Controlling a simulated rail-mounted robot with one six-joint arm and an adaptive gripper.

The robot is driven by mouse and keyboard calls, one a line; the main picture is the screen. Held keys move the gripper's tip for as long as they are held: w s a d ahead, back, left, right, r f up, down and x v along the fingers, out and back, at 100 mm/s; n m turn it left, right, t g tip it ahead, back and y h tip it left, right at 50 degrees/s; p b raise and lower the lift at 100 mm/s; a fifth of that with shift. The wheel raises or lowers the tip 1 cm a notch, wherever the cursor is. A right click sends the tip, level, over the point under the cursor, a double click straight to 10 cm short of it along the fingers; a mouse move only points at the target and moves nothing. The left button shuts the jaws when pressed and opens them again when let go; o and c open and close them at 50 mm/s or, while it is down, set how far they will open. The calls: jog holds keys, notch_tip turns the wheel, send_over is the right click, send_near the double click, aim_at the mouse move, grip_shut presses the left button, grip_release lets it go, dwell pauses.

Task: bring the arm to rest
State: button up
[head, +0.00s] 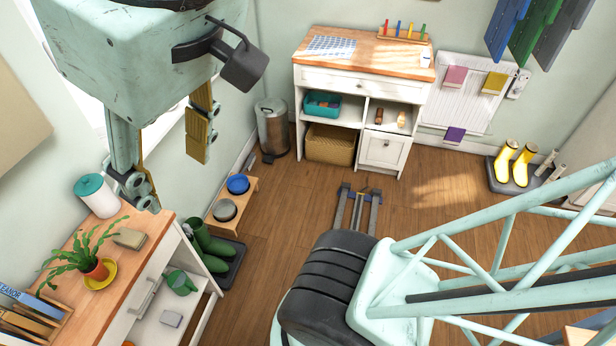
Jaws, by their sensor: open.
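My gripper (359,208) shows near the middle of the head view, past the black wrist of my arm. Its two grey fingers are apart, with floor visible between them. It holds nothing that I can see. My pale green lattice arm comes in from the right edge and ends at the black ribbed wrist (325,287). The gripper is over the wooden floor (420,205), in front of the white cabinet (385,152). Its height above the floor is hard to tell, and the wrist hides the gripper's base.
A metal bin (273,128) stands left of the cabinet. Bowls in a wooden stand (231,197) and green boots (208,245) are at left, near a wooden-topped unit with a potted plant (97,268). Yellow boots (514,163) stand at right. The floor around the gripper looks clear.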

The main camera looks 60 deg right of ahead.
notch_tip(320, 180, down, 13)
jog(key=b, duration=1.1)
jog(key=shift+s+b, duration=0.15)
jog(key=shift+b, duration=0.25)
jog(key=shift+r, duration=0.1)
dwell(0.3)
